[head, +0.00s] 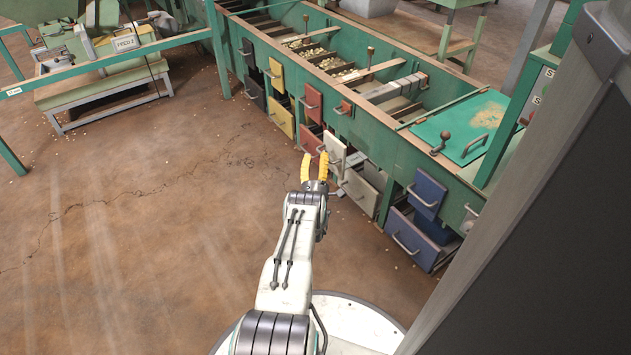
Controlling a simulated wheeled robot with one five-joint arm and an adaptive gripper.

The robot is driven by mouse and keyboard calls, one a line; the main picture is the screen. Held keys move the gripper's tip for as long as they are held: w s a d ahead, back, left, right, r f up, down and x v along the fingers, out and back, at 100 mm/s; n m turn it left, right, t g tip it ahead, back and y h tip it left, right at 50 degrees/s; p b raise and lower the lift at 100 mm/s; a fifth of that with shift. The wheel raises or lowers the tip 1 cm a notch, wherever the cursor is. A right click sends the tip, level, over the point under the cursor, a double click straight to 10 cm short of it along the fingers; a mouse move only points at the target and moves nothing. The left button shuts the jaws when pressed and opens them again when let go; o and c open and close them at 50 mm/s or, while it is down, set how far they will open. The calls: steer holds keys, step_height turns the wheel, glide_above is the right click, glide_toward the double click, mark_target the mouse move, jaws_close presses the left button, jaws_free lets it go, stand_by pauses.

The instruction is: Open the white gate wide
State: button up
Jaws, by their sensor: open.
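A white gate (335,146) is on the side of the green hopper bench, near the picture's middle. It has a metal handle on its face and stands at an angle to the bench; how far it is open is hard to tell. A larger pale panel (360,191) with its own handle sits below it. My gripper (315,156) has two yellow fingers, spread apart with nothing clearly between them. It is just left of the white gate, close to its handle. Whether a finger touches the handle cannot be told.
Red (312,104), yellow (281,117) and blue (427,193) gates with handles line the bench side. A red panel (309,139) is beside my fingers. A green lid (463,127) with a knobbed lever covers the bench's near end. Open brown floor (150,220) lies to the left.

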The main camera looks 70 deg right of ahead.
steer(key=v, duration=0.9)
steer(key=shift+a, duration=0.35)
stand_by(0.3)
